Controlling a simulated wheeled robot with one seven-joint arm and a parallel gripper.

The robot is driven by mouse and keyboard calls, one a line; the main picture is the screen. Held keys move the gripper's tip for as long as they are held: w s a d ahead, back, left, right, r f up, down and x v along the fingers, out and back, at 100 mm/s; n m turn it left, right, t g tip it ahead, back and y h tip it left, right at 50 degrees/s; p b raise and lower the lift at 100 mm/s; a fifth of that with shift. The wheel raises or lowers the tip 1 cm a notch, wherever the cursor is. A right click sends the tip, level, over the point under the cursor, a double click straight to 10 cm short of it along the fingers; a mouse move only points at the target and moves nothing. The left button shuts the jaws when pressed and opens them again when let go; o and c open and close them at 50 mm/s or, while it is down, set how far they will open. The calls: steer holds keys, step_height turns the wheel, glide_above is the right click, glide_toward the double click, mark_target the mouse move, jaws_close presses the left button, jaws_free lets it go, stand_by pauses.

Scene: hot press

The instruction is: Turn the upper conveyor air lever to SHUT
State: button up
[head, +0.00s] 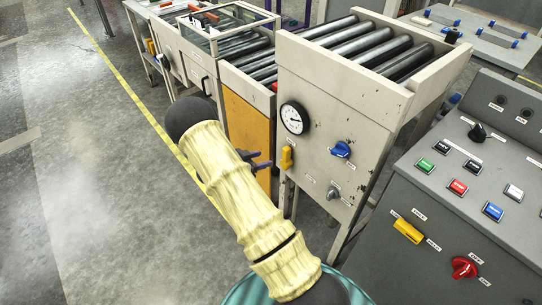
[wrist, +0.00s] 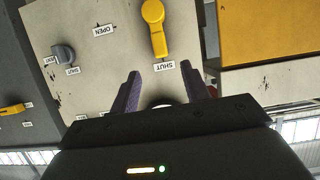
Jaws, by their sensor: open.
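The yellow lever (head: 287,158) sits at the lower left of the beige panel, below the gauge. My gripper (head: 262,163) is left of the lever in the head view. In the wrist view my gripper (wrist: 160,86) is open and empty, its fingers apart from the lever.
The panel also carries a gauge (head: 294,118), a blue knob (head: 341,149) and a grey knob (head: 333,192). A grey console (head: 452,207) with buttons and a red knob (head: 464,267) stands close on the right. Conveyor rollers (head: 355,41) lie above. Floor on the left is clear.

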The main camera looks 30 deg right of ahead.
steer(key=v, duration=0.5)
steer(key=shift+a, duration=0.35)
